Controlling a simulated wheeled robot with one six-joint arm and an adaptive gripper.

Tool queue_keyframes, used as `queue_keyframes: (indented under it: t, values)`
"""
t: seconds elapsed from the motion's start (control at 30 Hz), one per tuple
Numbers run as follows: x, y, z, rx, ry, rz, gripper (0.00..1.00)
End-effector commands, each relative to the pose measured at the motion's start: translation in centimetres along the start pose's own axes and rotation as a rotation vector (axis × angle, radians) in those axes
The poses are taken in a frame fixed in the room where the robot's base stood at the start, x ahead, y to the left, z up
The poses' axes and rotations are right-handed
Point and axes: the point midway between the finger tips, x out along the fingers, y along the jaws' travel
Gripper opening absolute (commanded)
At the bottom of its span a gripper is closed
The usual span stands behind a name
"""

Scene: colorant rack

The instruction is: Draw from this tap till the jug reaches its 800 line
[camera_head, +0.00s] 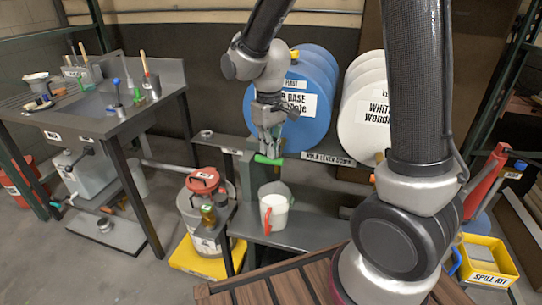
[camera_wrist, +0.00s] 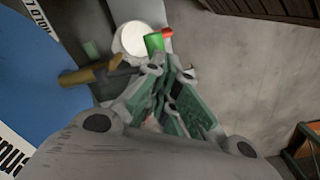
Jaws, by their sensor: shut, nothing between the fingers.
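A blue drum (camera_head: 313,83) lies on its side on the rack, labelled FIRST and BASE. In front of it is a tap with a green lever (camera_head: 268,160). The wrist view shows the brass tap body (camera_wrist: 95,73) and the green lever (camera_wrist: 155,42). A white jug (camera_head: 273,213) with a red handle stands upright on the lower shelf below the tap; it also shows in the wrist view (camera_wrist: 130,40). Its 800 line and liquid level cannot be read. My gripper (camera_head: 270,146) is shut and empty just above the lever; contact cannot be told.
A sign reading HOLD LEVER DOWN (camera_head: 329,158) is on the rack. A white drum (camera_head: 365,115) lies to the right. A red-lidded pail (camera_head: 203,205) stands left of the jug on a yellow base. A sink bench (camera_head: 120,120) is at left, a yellow spill kit (camera_head: 487,265) at right.

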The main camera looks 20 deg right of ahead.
Motion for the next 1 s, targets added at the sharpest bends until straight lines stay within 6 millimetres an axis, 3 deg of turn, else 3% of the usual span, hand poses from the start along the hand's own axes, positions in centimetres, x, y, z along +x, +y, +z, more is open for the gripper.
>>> queue_keyframes:
  t: [1.0]
  values:
    - [2.4,0.0,0.0,0.0,0.001,0.0,0.0]
